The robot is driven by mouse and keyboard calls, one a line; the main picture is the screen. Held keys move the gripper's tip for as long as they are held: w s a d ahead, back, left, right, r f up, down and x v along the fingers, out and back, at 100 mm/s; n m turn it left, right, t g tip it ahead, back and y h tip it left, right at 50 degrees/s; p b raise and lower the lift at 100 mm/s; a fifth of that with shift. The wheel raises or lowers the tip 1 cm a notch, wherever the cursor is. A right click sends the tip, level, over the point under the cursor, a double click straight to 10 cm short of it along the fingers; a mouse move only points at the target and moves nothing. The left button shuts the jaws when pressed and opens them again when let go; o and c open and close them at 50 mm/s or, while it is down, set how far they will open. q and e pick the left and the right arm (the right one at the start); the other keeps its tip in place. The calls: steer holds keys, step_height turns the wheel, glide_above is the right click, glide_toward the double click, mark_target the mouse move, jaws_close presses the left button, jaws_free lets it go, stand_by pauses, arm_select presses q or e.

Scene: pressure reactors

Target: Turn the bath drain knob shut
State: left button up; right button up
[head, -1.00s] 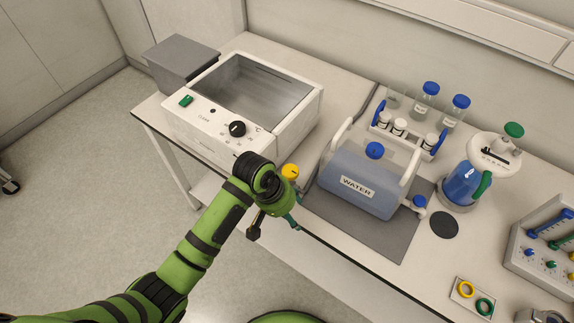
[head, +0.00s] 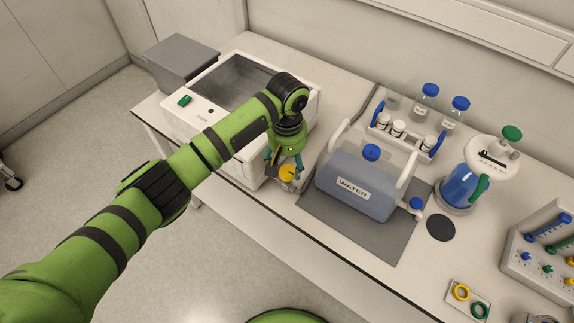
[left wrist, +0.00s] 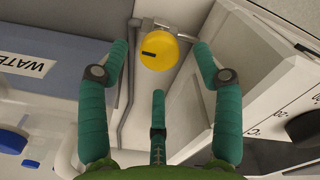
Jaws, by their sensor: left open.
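The bath drain knob (head: 287,173) is yellow and round with a dark mark on its face. It sits at the right front corner of the white water bath (head: 254,172). In the left wrist view the knob (left wrist: 157,48) is on a metal pipe beside the white bath wall. My left gripper (head: 284,165) points down at the knob from above. In the left wrist view its green fingers (left wrist: 159,50) are spread, one on each side of the knob, with gaps to it. My right gripper does not show.
A blue-grey water container (head: 352,205) stands on a grey mat (head: 388,242) just right of the knob. A bottle rack (head: 405,140) stands behind it. My left arm covers part of the bath's front panel. A grey box (head: 181,62) is at the back left.

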mark_target(287, 171)
arm_select(q)
steer(key=shift+f, duration=1.45)
steer(key=c, duration=1.1)
steer(key=shift+p, duration=0.3)
steer(key=shift+c, duration=0.2)
steer(key=m+p, duration=0.2)
steer(key=m, duration=0.1)
steer(key=shift+s+r+m, duration=0.1)
steer(key=shift+r+m, duration=0.05)
steer(key=shift+m, duration=0.25)
steer(key=m+p, duration=0.1)
steer(key=m, duration=0.3)
steer(key=shift+p, duration=0.3)
steer(key=m, duration=0.5)
steer(key=shift+p, duration=0.4)
steer(key=m, duration=0.5)
steer(key=shift+f, duration=0.2)
